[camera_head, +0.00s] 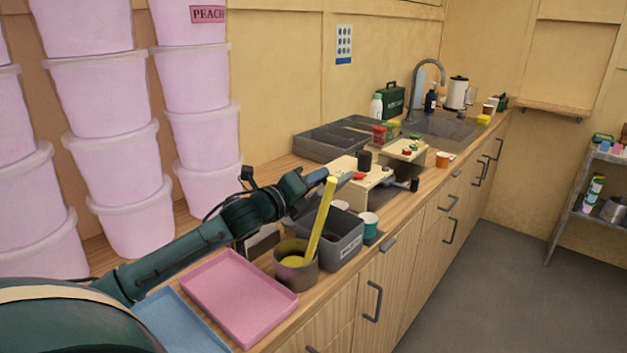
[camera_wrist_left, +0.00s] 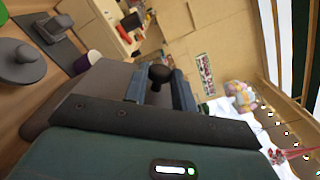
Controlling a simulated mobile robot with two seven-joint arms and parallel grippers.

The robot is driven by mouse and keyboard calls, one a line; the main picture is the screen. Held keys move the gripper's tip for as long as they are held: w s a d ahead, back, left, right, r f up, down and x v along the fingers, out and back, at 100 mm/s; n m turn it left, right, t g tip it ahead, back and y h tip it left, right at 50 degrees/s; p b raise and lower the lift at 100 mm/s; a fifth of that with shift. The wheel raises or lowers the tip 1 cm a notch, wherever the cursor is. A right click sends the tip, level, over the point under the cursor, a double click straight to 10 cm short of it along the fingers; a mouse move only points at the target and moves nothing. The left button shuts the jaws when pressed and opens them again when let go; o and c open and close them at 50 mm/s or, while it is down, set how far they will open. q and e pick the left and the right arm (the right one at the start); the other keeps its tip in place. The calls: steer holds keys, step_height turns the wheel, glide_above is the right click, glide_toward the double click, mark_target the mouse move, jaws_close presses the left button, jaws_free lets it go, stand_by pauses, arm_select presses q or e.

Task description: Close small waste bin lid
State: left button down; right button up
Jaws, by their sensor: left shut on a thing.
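My left gripper (camera_head: 335,181) reaches in above the counter, behind the yellow stick. In the left wrist view, its two fingers (camera_wrist_left: 160,88) are shut on a small black knob (camera_wrist_left: 160,73). A grey surface (camera_wrist_left: 90,95) lies behind the fingers there; I cannot tell for sure whether it is the bin lid. In the head view, a grey open box (camera_head: 345,250) with a white label stands below the gripper; its label is too small to read and I cannot tell if it is the waste bin. My right gripper is not in view.
A round pot (camera_head: 296,278) with a yellow stick (camera_head: 321,222) stands close to my left forearm. A pink tray (camera_head: 238,297) and a blue tray (camera_head: 182,325) lie in front. A teal cup (camera_head: 369,228) stands beside the box. Pink tubs (camera_head: 130,220) are stacked at the left.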

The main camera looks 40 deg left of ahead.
arm_select(q)
steer(key=c, duration=1.2)
jaws_free()
steer(key=shift+o, duration=0.2)
steer(key=shift+s+a+f, duration=0.1)
steer(key=shift+s, duration=0.35)
steer(key=s+a+b, duration=0.1)
steer(key=s, duration=1.1)
steer(key=shift+s, duration=0.15)
